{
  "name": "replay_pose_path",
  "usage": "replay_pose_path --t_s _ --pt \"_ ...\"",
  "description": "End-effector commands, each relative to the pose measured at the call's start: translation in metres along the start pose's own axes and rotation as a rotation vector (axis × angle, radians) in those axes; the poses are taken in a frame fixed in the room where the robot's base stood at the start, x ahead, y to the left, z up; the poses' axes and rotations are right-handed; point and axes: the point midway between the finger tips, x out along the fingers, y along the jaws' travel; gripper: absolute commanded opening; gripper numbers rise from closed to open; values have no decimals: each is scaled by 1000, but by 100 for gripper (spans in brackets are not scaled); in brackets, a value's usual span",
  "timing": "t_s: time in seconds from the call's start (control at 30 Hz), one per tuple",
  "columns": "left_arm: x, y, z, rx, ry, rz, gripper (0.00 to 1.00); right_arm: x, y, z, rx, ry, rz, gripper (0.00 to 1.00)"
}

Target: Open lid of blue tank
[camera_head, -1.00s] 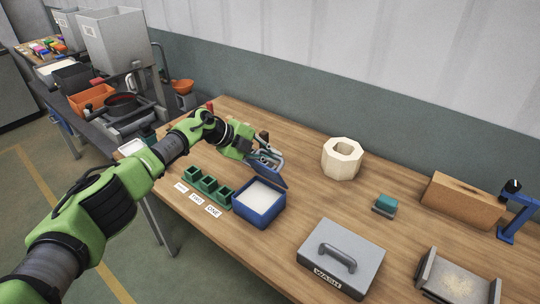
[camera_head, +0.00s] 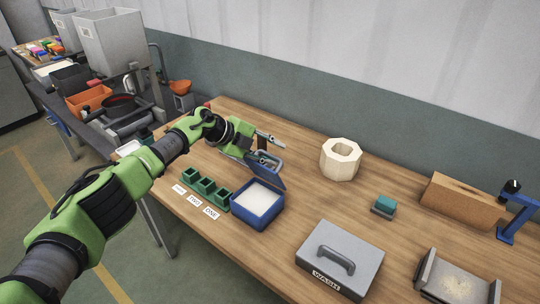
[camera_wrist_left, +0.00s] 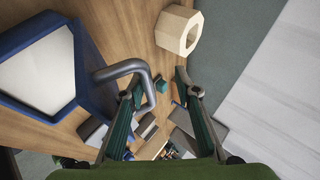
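The blue tank (camera_head: 257,212) stands on the wooden table with a white surface inside it. Its blue lid (camera_head: 268,177) is raised and tilted at the tank's back edge. My left gripper (camera_head: 269,148) is behind the raised lid, with its fingers spread apart. In the left wrist view, the tank (camera_wrist_left: 45,68) is at the left and the lid (camera_wrist_left: 90,65) shows nearly edge-on. The bent grey lid handle (camera_wrist_left: 125,70) lies beside the left finger, partly in the gap between the open fingers (camera_wrist_left: 160,88). My right gripper is not in view.
Green bins (camera_head: 205,188) with number cards stand left of the tank. A grey box marked WASH (camera_head: 340,260) is at the front right. A pale octagonal ring (camera_head: 340,158) and a small teal-topped block (camera_head: 383,207) stand farther right. Bare table lies between them.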

Motion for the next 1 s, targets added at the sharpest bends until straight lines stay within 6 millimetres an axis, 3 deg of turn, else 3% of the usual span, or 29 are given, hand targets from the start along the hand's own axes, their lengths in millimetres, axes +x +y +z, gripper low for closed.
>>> replay_pose_path --t_s 0.17,0.57,0.77,1.0 --pt "6 7 -2 -4 5 9 26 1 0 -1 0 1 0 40" --pt "-2 9 2 -3 0 12 26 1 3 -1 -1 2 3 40" --pt "-26 9 2 -2 -1 13 26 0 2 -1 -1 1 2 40" --pt "-74 6 2 -2 -1 12 26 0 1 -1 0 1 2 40"
